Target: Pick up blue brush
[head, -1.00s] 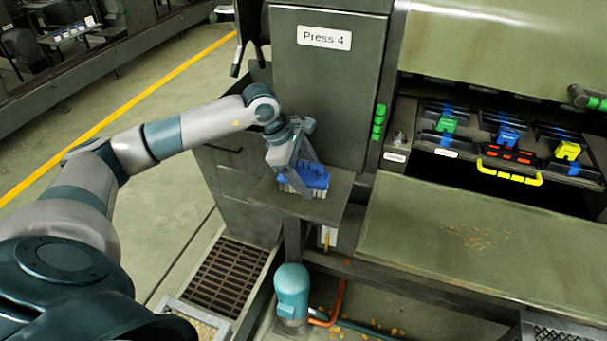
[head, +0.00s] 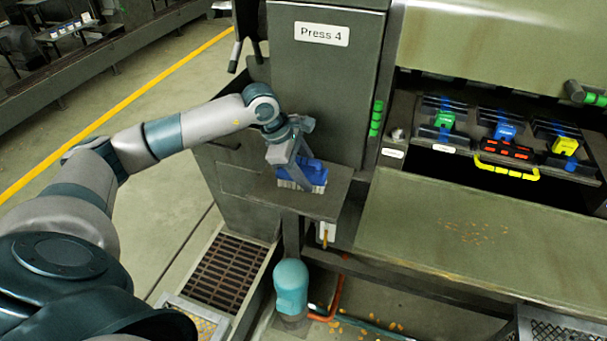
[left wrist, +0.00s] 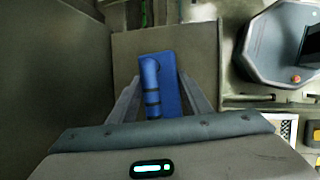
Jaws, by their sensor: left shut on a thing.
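The blue brush (head: 311,172) has a blue body and pale bristles pointing down. It is at the small grey side shelf (head: 322,206) beside the press cabinet. My left gripper (head: 294,168) is shut on the brush from above. The left wrist view shows the blue brush (left wrist: 160,84) between the two fingers of my left gripper (left wrist: 164,92). The bristles look at or just above the shelf top; I cannot tell whether they touch it. My right gripper is not in view.
The grey cabinet labelled Press 4 (head: 325,90) stands right behind the shelf. To the right is a wide sloped tray (head: 470,235) with scattered crumbs, below green, blue and yellow clamps. A teal cylinder (head: 291,288) and a floor grate (head: 226,275) are below. Open floor lies left.

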